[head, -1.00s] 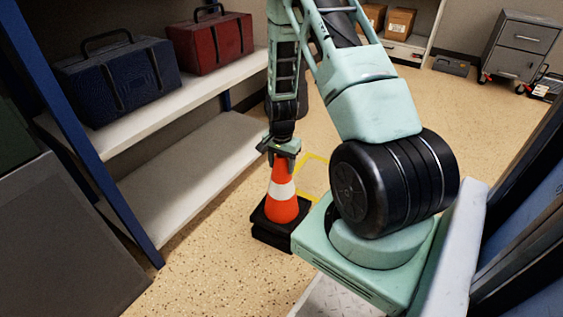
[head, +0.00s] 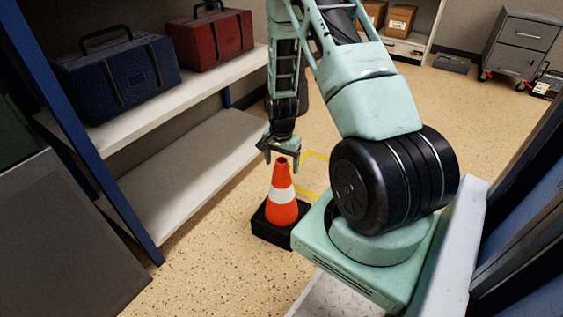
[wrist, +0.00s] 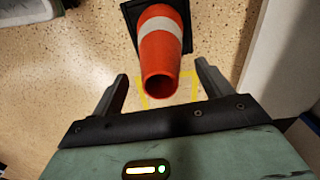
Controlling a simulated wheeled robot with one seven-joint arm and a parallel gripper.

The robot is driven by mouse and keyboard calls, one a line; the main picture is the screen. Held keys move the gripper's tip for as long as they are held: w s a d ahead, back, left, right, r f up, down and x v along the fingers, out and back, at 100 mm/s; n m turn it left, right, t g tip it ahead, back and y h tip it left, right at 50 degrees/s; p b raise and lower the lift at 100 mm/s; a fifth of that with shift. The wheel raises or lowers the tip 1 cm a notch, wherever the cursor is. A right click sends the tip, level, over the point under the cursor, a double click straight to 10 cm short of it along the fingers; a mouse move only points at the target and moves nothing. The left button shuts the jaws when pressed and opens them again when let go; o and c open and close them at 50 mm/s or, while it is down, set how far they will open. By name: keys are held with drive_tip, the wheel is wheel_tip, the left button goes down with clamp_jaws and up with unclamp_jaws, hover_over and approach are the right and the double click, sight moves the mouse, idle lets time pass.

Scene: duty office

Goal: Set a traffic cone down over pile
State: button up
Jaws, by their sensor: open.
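An orange traffic cone (head: 282,210) with a white band stands upright on the floor, just left of my base. Its black base (head: 270,236) looks thick, like stacked bases; any cones nested beneath the orange one are hidden. My gripper (head: 282,160) is open just above the cone's tip and no longer holds it. In the wrist view the cone (wrist: 160,60) lies between and beyond the two spread fingers (wrist: 162,78), with its open top facing the camera.
A yellow floor marking (head: 316,160) lies behind the cone. The shelf (head: 190,165) on the left holds a blue toolbox (head: 118,75) and a red toolbox (head: 210,40) on its upper board; its lower board is empty. A grey cabinet (head: 522,45) stands far right.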

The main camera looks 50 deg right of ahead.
wheel_tip(320, 180, up, 17)
drive_tip(key=p, duration=0.6)
drive_tip(key=shift+p, duration=0.35)
drive_tip(key=shift+r, duration=0.1)
